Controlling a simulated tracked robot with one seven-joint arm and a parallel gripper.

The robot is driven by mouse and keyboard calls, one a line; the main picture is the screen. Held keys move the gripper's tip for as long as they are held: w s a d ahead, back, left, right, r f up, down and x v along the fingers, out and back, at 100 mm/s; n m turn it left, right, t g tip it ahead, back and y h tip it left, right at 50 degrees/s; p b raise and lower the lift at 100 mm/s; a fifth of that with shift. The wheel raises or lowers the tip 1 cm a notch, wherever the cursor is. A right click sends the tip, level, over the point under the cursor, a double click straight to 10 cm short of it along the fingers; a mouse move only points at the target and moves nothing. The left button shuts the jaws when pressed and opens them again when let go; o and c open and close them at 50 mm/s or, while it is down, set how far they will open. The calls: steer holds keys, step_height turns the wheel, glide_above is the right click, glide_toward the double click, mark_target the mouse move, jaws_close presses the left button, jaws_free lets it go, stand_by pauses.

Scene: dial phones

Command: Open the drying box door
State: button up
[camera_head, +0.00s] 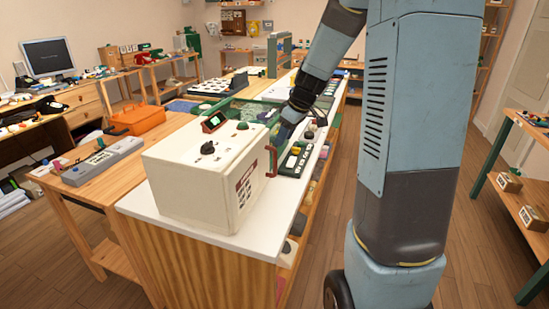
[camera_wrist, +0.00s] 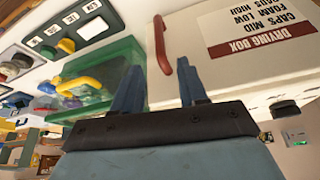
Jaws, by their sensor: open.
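The drying box (camera_head: 190,175) is a white box on the white-topped bench in the head view. Its labelled door face (camera_head: 245,200) looks flush with the box. A red upright handle (camera_head: 273,160) sits at the face's far edge. In the wrist view the door (camera_wrist: 220,65) carries an upside-down "DRYING BOX" label, and the red handle (camera_wrist: 158,45) shows beside it. My gripper (camera_head: 285,131) is near the handle, open and empty. In the wrist view my gripper (camera_wrist: 160,66) has the handle's lower end between its fingertips in the picture; contact cannot be told.
A green clear-walled bin (camera_wrist: 105,82) with colourful items lies beside the box. A dark panel with buttons (camera_head: 293,160) is right of the handle. Dials and a small display (camera_head: 213,122) top the box. An orange case (camera_head: 137,120) stands on the left table.

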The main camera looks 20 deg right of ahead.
glide_above(275, 172)
steer(key=f, duration=0.6)
steer(key=w+f, duration=0.1)
steer(key=f, duration=0.2)
steer(key=shift+d+f, duration=0.1)
steer(key=shift+f, duration=0.05)
steer(key=shift+c, duration=0.4)
jaws_close()
